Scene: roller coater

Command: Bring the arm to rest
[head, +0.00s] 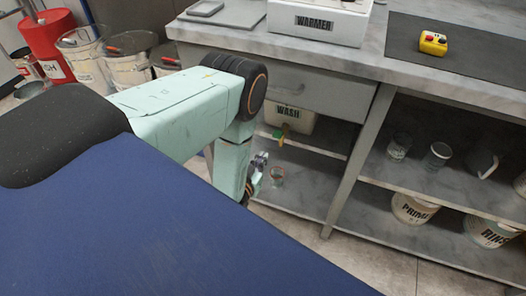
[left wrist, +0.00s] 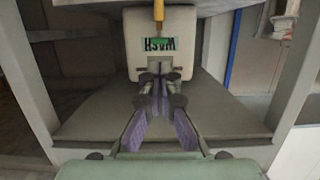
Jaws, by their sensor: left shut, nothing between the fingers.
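My left arm (head: 170,115) comes in from the left in the head view and bends down at the front of the bench. My left gripper (head: 257,170) shows only small there, partly hidden behind my own arm link, in front of the open shelves. In the left wrist view my left gripper (left wrist: 157,82) is shut, its fingertips together with nothing between them. The fingers point toward a white WASH container (left wrist: 163,40), which appears upside down. I cannot tell the gap between them. My right gripper is not in view.
The WASH container (head: 289,116) has a yellow-green tap. A small cup (head: 277,177) stands on the lower shelf (head: 303,192) near the gripper. Glasses and PRIMER (head: 413,208) and RINSE (head: 490,231) buckets fill the right-hand shelves. The WARMER box (head: 318,22) sits on the bench. Buckets and a red bin (head: 58,45) stand at left.

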